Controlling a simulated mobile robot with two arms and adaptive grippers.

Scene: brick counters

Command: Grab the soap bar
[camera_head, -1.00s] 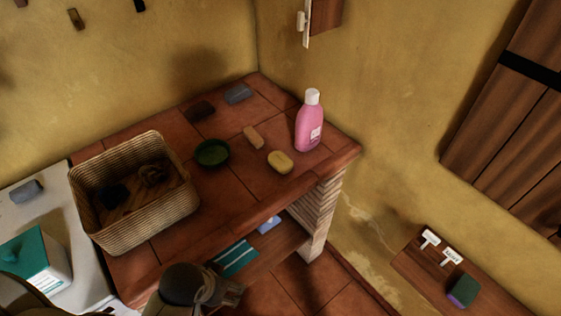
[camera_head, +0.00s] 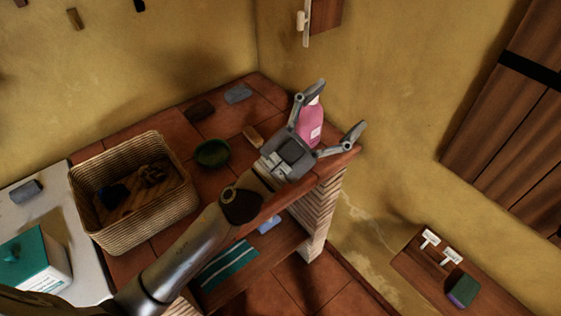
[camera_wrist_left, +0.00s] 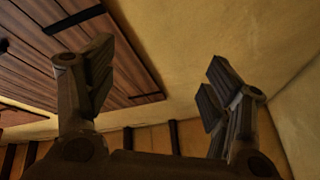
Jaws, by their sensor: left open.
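My left gripper (camera_head: 338,109) is open and empty, held above the right end of the brick counter (camera_head: 125,262). Its two fingers spread apart in front of the pink bottle (camera_head: 312,121). The yellow oval bar, which looks like the soap bar, is hidden behind the gripper's palm. A small tan bar (camera_head: 253,136) lies on the counter just left of the gripper. In the left wrist view the open fingers (camera_wrist_left: 158,85) have only wall and wood beyond them. My right gripper is not in view.
A green bowl (camera_head: 213,153) and a wicker basket (camera_head: 115,228) stand left on the counter. A dark brown block (camera_head: 199,111) and a grey block (camera_head: 237,94) lie at the back. Walls close off the back and right. A teal-topped box (camera_head: 40,262) stands at lower left.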

